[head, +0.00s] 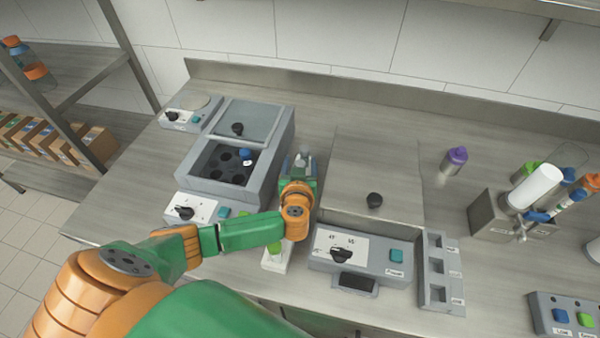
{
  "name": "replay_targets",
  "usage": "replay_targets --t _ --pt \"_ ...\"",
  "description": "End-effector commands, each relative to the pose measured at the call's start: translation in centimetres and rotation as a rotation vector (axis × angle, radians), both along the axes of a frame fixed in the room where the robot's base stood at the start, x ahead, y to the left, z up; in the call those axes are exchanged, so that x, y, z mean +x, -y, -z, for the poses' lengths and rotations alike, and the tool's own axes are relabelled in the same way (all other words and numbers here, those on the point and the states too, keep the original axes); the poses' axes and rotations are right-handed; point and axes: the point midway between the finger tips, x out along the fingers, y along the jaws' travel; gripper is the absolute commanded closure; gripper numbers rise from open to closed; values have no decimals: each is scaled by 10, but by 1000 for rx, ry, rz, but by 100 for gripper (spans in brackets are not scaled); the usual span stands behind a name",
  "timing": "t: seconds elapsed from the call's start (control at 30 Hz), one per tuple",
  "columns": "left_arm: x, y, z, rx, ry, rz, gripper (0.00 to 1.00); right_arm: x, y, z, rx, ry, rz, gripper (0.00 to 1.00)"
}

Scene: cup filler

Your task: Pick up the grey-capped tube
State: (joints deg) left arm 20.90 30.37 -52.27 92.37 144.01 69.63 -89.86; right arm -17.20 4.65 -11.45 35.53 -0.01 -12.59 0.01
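I cannot pick out a grey-capped tube for certain in the head view. My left arm reaches in from the lower left, and my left gripper (303,160) is over the counter just right of the machine with the round wells. The gripper is small and seen from behind the wrist, so I cannot tell whether its fingers are open, shut or holding something. A small grey shape at its tip may be finger or cap. My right gripper is not in view.
A blue-capped tube (246,155) sits in the well machine (268,172). A purple-capped container (454,160) stands on the counter. A metal holder (492,216) with a white cylinder and several coloured caps is at right. A control box (376,258) is in front.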

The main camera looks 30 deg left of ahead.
Motion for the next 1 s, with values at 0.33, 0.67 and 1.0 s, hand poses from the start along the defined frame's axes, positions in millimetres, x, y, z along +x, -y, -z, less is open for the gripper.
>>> replay_targets --t 0.33,0.67,1.0 --pt "0 0 0 0 0 0 100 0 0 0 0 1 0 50" --pt "0 1 -32 -3 5 1 100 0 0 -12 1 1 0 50" --pt "0 0 -99 -1 3 -1 100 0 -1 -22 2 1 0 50"
